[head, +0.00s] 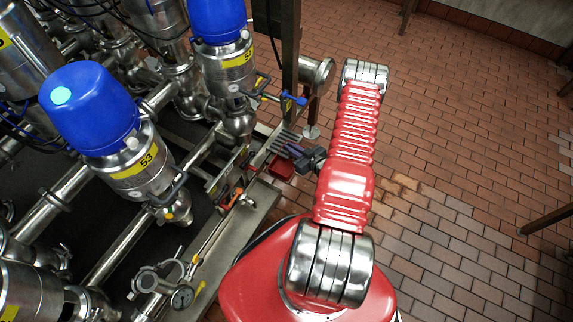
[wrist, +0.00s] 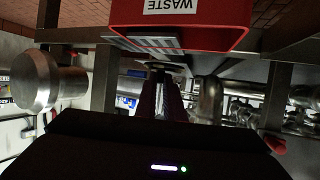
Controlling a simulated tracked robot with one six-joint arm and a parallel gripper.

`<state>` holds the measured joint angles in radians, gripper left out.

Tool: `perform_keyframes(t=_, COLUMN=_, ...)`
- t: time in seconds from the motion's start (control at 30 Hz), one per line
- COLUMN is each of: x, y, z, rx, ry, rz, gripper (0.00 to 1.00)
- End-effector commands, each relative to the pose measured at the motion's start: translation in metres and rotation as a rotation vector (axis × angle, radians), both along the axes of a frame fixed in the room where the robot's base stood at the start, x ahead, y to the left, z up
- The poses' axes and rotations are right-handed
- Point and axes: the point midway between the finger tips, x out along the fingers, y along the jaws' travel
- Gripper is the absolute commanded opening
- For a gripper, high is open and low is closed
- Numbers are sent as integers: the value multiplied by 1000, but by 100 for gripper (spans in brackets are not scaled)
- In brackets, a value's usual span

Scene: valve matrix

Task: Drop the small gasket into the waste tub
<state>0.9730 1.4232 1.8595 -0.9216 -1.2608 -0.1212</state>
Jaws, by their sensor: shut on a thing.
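The gasket cannot be made out in the head view, and the tub's inside is mostly hidden.
A grey slotted plate (wrist: 145,43) lies beside the tub. Steel posts (head: 290,60), pipes and blue-capped valves (head: 90,108) crowd the left of the head view. A steel ledge (head: 235,235) with tools runs beside my base. The brick floor (head: 470,150) at right is mostly clear.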

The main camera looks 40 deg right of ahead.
Motion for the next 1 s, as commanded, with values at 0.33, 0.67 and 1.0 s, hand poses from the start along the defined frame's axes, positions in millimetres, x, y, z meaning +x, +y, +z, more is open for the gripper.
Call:
perform_keyframes(t=0.33, x=-1, y=0, z=-34, rx=1, ry=0, rz=-1, gripper=0)
perform_keyframes(t=0.67, x=0, y=-1, z=-40, rx=-1, ry=0, rz=-2, gripper=0)
perform_keyframes(t=1.0, x=-1, y=-1, z=-39, rx=-1, ry=0, rz=-2, gripper=25)
